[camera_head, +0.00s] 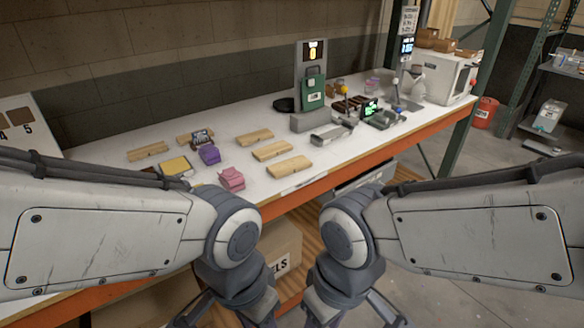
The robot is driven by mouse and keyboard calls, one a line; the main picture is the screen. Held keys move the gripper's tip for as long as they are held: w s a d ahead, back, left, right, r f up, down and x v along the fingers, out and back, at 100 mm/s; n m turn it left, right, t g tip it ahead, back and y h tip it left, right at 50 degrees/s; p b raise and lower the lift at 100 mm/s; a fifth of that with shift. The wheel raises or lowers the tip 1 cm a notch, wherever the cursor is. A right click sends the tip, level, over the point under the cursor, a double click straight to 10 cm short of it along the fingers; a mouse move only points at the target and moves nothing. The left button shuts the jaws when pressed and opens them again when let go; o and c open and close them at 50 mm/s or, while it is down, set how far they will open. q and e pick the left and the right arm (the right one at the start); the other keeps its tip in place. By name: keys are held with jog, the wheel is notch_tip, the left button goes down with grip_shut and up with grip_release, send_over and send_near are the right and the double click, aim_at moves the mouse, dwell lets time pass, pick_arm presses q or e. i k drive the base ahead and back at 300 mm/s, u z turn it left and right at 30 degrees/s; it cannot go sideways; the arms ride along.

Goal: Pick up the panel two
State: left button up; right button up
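Several light wooden panels lie apart on the white tabletop: a near one (290,168), a middle one (272,151), a far one (254,137) and one at the left (147,152). I cannot read numbers on them, so I cannot tell which is panel two. My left gripper (228,317) and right gripper (345,317) hang low in front of the table, well away from the panels. Their fingertips are cut off by the bottom edge, so their opening is hidden.
Purple (209,155) and pink (232,179) blocks and a yellow pad (176,166) lie near the panels. A cardboard box (283,247) sits below the orange table edge (400,143).

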aim_at(286, 168)
jog(key=u, duration=0.5)
jog(key=k, duration=0.6)
jog(key=z, duration=0.1)
jog(key=i, duration=0.55)
jog(key=z, duration=0.6)
jog(key=i, duration=0.75)
jog(key=u, duration=0.75)
jog(key=i, duration=0.45)
jog(key=u, duration=0.5)
